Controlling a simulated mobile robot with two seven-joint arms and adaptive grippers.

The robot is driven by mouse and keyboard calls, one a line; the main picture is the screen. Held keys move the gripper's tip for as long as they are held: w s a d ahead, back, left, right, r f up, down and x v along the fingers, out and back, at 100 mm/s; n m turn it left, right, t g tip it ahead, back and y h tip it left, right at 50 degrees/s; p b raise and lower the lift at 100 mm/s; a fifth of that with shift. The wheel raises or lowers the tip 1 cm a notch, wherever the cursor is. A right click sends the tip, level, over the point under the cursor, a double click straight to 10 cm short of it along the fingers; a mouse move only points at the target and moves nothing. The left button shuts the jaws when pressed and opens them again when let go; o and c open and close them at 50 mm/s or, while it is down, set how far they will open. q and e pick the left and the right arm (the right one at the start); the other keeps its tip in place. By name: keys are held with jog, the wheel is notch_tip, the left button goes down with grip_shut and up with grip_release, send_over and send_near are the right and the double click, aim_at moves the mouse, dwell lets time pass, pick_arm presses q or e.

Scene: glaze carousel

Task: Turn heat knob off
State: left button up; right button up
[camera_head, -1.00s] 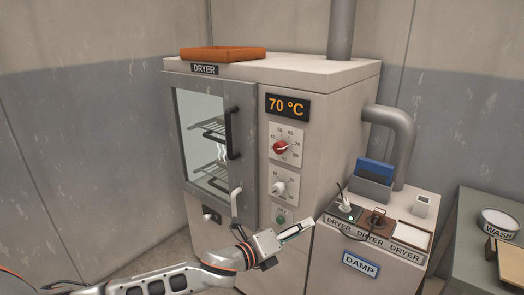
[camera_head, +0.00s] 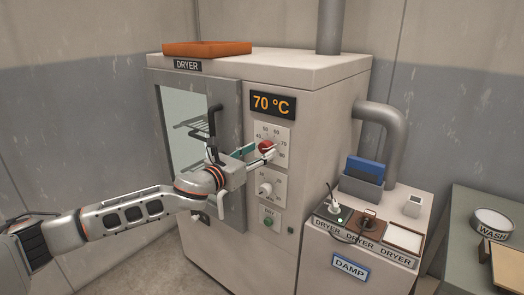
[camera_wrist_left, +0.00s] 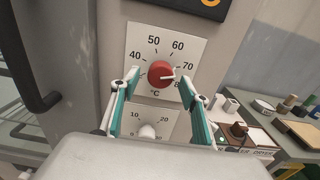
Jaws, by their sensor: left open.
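The red heat knob (camera_head: 265,146) sits on a white dial plate on the dryer's front, below the display reading 70 °C (camera_head: 272,105). In the left wrist view the red knob (camera_wrist_left: 161,74) shows between the fingers, with its white pointer toward the right, between 70 and 80. My left gripper (camera_head: 256,152) is open in front of the dial, its fingers on either side of the knob. It also shows in the left wrist view (camera_wrist_left: 162,92). I cannot tell whether the fingertips touch the knob or plate. My right gripper is not in view.
A white timer knob (camera_head: 265,189) and a green button (camera_head: 268,221) are below. The dark door handle (camera_head: 213,130) stands close to my left wrist. A side bench with switches and a blue-filled holder (camera_head: 362,180) is at the right.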

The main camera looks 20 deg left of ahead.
pick_arm(q)
jog(key=shift+x, duration=1.05)
jog(key=c, duration=1.1)
